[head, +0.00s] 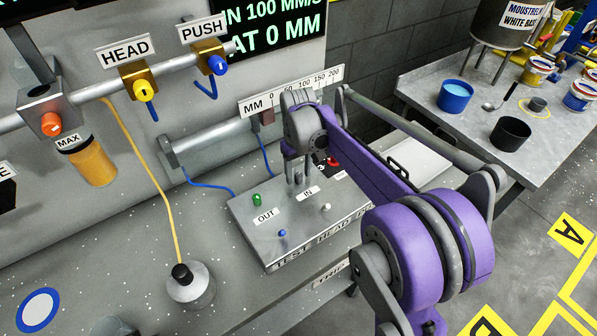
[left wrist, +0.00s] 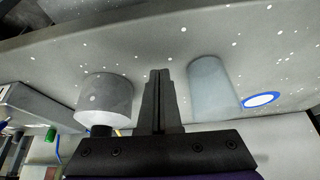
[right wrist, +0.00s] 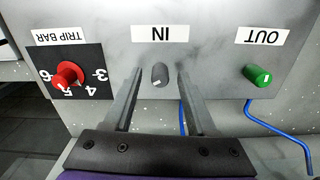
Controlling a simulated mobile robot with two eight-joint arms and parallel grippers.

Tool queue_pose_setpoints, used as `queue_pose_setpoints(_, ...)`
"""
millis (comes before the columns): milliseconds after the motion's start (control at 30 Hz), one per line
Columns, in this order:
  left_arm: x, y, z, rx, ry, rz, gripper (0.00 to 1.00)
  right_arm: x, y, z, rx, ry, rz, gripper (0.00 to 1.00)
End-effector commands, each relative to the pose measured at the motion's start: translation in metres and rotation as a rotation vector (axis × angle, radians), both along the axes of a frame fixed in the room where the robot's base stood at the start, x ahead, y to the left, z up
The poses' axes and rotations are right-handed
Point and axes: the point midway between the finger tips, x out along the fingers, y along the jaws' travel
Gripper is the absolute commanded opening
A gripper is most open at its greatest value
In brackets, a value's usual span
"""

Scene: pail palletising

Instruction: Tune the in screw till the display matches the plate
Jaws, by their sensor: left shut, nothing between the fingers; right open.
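The IN screw (right wrist: 160,75) is a small dark grey knob under the IN label on the grey test box (head: 248,225). In the right wrist view it stands between the parted fingers of my right gripper (right wrist: 158,88), which is open and appears not to touch it. In the head view my right gripper (head: 298,178) hides the screw. The display (head: 262,35) shows green text, "IN 100 MM/S" and "AT 0 MM"; its upper part is cut off. I cannot make out a plate with a target value. My left gripper (left wrist: 160,75) is shut and empty above the bench.
A green OUT knob (right wrist: 257,75) and a red trip bar dial (right wrist: 69,75) flank the IN screw. A millimetre scale (head: 292,93) is behind my right arm. A grey weight-like cylinder (left wrist: 103,98) and a pale cylinder (left wrist: 210,90) stand beside my left fingers.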

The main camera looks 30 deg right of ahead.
Motion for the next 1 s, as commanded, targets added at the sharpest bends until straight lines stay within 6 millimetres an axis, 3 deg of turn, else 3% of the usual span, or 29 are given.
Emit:
queue_pose_setpoints(167, 0.001, 0.0, 0.002, 0.0, -0.001, 0.0, 0.0, 0.0, 0.0, 0.023, 0.0, 0.0, 0.0, 0.57)
queue_pose_setpoints(533, 0.002, 0.0, 0.008, 0.0, -0.004, 0.0, 0.0, 0.0, 0.0, 0.092, 0.0, 0.0, 0.0, 0.57)
queue_pose_setpoints(700, 0.002, 0.0, 0.009, 0.0, -0.005, 0.0, 0.0, 0.0, 0.0, 0.105, 0.0, 0.0, 0.0, 0.57)
queue_pose_setpoints(1000, 0.002, 0.0, 0.009, 0.0, -0.005, 0.0, 0.0, 0.0, 0.0, 0.107, 0.0, 0.0, 0.0, 0.57)
